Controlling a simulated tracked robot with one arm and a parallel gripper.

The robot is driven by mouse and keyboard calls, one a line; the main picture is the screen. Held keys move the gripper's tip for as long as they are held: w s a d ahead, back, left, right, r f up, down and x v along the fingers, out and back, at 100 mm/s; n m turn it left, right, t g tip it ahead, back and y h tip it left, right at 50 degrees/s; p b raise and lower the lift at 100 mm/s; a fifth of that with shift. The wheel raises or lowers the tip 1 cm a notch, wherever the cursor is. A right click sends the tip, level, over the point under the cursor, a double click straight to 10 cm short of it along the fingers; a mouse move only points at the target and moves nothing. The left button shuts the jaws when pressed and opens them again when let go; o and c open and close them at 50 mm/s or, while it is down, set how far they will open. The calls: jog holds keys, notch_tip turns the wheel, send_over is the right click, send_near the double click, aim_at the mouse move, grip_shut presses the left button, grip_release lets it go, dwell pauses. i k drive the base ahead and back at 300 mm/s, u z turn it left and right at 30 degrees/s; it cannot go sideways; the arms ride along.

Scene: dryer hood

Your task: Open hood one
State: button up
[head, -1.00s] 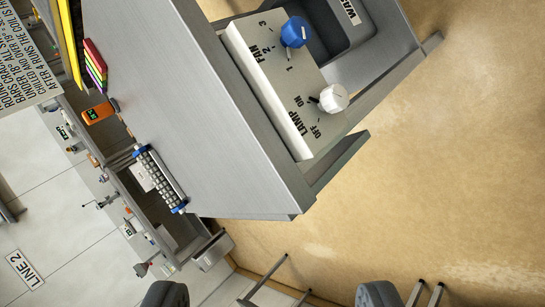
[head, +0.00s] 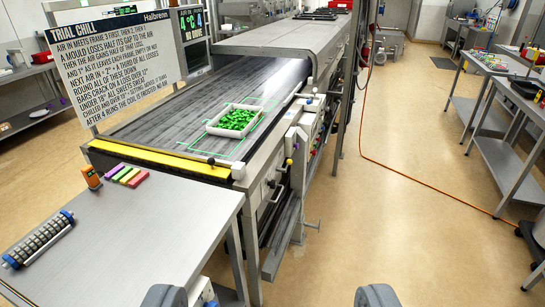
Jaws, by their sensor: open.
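A grey metal hood (head: 290,38) covers the conveyor in the upper middle of the head view. Its front edge is low over the belt, with a bright gap at its near right corner. I cannot read a hood number on it, so I cannot tell if it is hood one. Small knobbed levers (head: 310,84) stand on the side rail by its near corner. A white tray of green pieces (head: 235,120) sits on the dark belt (head: 165,115) in front of the hood. My gripper (head: 270,297) is open and empty at the bottom edge, well apart from the hood.
A metal table (head: 150,225) stands at the near left, bearing coloured bars (head: 125,175), an orange meter and a roller-like tool. A Trial Chill board (head: 115,60) rises at the left. Floor (head: 400,190) is clear to the right, with an orange cable and benches beyond.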

aim_at(322, 41)
jog(key=z, duration=0.3)
jog(key=i, duration=1.85)
jog(key=z, duration=0.55)
jog(key=i, duration=1.3)
jog(key=z, duration=0.3)
jog(key=i, duration=3.9)
jog(key=u, duration=0.3)
jog(key=i, duration=1.25)
jog(key=u, duration=0.25)
